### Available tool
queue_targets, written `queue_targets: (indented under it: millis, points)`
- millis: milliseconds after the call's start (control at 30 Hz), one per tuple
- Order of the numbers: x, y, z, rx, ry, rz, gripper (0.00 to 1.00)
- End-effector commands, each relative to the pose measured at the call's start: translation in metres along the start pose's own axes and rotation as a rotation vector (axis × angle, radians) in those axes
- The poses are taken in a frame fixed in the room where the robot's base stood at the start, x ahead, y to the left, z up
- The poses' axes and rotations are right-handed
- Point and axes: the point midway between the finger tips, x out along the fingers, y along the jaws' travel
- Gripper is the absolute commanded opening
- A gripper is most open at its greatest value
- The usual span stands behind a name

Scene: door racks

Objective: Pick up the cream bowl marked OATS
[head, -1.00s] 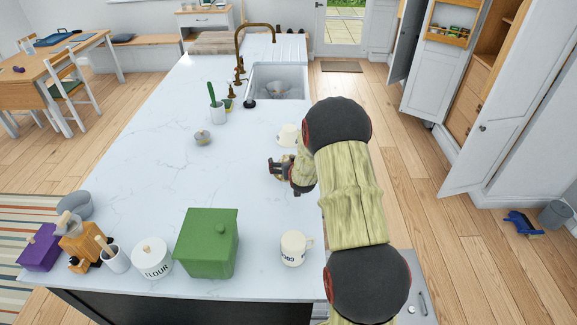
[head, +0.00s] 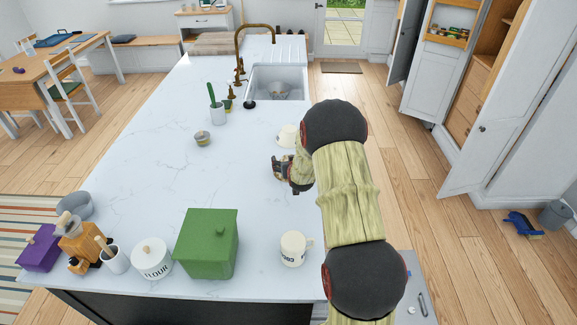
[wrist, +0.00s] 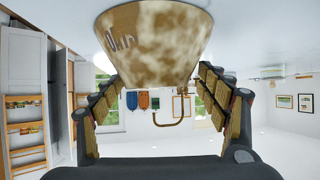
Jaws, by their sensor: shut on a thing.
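The cream bowl (head: 287,135) shows in the head view just beyond my gripper (head: 284,168), partly hidden by my arm, over the right side of the counter. In the wrist view the bowl (wrist: 155,45) fills the top middle, cream with brown mottling and part of a dark marking; the whole word cannot be read. My gripper (wrist: 159,82) has a finger on each side of the bowl and is shut on it. I cannot tell whether the bowl touches the counter.
A white mug (head: 292,249), a green box (head: 207,245) and a FLOUR jar (head: 151,260) stand at the near end of the counter (head: 150,165). A small grey pot (head: 202,138) and a sink (head: 276,85) lie farther off. The counter's middle is clear.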

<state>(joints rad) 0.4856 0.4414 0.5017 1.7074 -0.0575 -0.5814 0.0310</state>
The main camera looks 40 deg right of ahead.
Motion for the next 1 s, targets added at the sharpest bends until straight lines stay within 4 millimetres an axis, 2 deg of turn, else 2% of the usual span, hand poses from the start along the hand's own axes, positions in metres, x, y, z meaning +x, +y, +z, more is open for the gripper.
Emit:
queue_targets:
  millis: [500, 867, 900, 933, 1000]
  points:
    - [0.000, 0.001, 0.002, 0.000, -0.003, 0.001, 0.39]
    - [-0.002, 0.001, -0.003, 0.000, -0.001, 0.001, 0.38]
    - [-0.003, 0.001, -0.006, 0.000, 0.000, 0.001, 0.33]
    - [-0.004, 0.001, -0.008, 0.000, 0.001, 0.001, 0.32]
    - [-0.008, 0.001, -0.016, 0.000, 0.002, 0.001, 0.18]
